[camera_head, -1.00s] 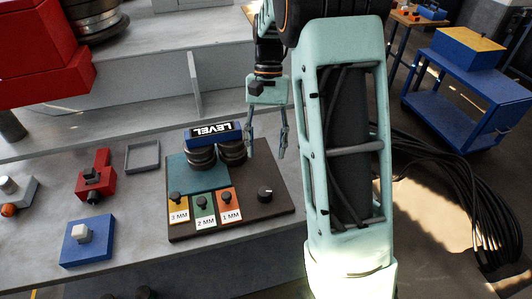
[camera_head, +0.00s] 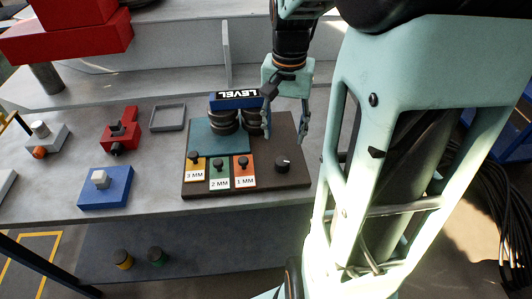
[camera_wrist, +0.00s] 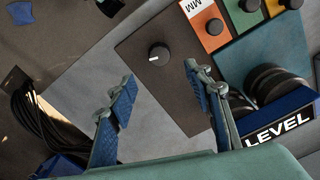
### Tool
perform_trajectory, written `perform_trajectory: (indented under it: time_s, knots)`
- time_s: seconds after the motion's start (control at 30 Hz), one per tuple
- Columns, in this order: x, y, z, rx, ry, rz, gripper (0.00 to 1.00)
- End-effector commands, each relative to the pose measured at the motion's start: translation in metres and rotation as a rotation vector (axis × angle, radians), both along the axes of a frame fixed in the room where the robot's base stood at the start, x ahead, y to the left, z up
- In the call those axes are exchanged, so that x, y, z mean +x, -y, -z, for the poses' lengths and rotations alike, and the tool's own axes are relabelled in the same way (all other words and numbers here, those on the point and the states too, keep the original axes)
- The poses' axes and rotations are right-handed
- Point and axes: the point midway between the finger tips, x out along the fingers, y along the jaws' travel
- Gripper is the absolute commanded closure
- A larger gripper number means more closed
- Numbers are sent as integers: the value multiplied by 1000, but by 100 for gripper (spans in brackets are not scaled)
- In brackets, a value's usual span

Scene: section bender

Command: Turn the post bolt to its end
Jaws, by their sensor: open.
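A round black knob with a white mark (camera_head: 282,166) stands at the right of a dark base board (camera_head: 225,197); I take it as the post bolt. In the wrist view the knob (camera_wrist: 159,53) shows just beyond and between my fingertips. My gripper (camera_head: 284,143) is open, pointing down above and behind the knob, with nothing between its fingers and apart from the knob. A blue level (camera_head: 236,101) lies across two dark round posts (camera_head: 223,122) on the same board, just left of my gripper; the right post is partly hidden.
Yellow, green and orange shim plates (camera_head: 219,181) with black knobs, labelled 3, 2 and 1 MM, lie along the board's front. A blue block (camera_head: 106,192), a red clamp (camera_head: 121,130) and a grey tray (camera_head: 168,118) stand left on the grey bench. Cables lie on the floor at right.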

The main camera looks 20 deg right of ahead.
Motion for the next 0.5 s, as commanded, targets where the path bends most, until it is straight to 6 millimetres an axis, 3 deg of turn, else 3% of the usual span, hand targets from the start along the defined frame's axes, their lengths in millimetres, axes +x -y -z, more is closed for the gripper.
perform_trajectory:
  time_s: [0.5]
  knots:
    - [-1, -1, 87, 3, -6, 0, 54]
